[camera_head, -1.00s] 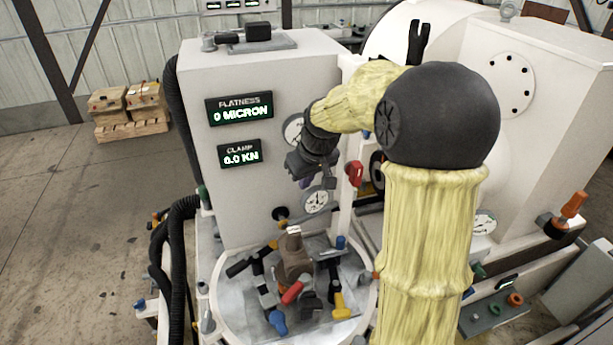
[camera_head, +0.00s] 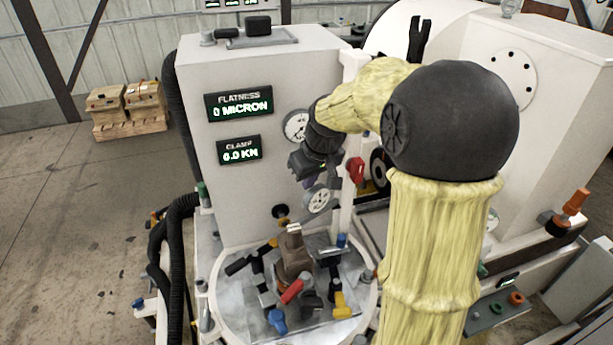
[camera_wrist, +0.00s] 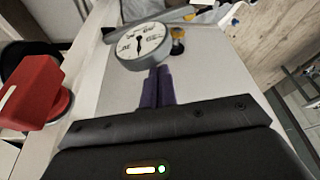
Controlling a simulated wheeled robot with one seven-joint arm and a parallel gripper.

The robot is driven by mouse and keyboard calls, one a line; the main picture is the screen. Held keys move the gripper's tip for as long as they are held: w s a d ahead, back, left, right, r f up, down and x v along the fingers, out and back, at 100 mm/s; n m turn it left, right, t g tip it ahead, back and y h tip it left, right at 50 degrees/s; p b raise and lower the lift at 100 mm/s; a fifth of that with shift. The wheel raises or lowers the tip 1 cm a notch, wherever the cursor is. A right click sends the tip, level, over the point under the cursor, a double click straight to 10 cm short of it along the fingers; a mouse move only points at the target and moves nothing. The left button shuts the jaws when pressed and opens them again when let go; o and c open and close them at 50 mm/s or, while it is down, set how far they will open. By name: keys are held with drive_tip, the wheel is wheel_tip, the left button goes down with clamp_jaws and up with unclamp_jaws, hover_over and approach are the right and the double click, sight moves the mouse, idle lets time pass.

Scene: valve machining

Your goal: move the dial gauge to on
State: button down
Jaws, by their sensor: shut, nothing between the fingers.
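The dial gauge (camera_head: 319,199), a round white face in a grey rim, hangs tilted below my gripper, above the round fixture table. In the wrist view the dial gauge (camera_wrist: 143,45) lies just beyond my fingertips, with a dark needle on its face. My gripper (camera_wrist: 158,70) has purple fingers, held together with nothing between them. The fingertips are at the gauge's near rim; I cannot tell if they touch it. In the head view my gripper (camera_head: 308,184) is partly hidden by my own wrist. No "on" marking is readable.
Another round gauge (camera_head: 296,126) sits on the white cabinet beside the displays reading 0 micron and 0.0 kN. A red knob (camera_head: 355,170) stands close right of my gripper; it is large at left in the wrist view (camera_wrist: 32,92). Clamps surround a brown part (camera_head: 293,257) below.

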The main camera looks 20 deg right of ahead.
drive_tip(key=p+v, duration=0.6)
drive_tip(key=v, duration=0.3)
drive_tip(key=shift+d+r, duration=0.3)
drive_tip(key=shift+r, duration=0.1)
drive_tip(key=shift+p, duration=0.3)
drive_tip(key=shift+a, duration=0.15)
drive_tip(key=shift+s, duration=0.2)
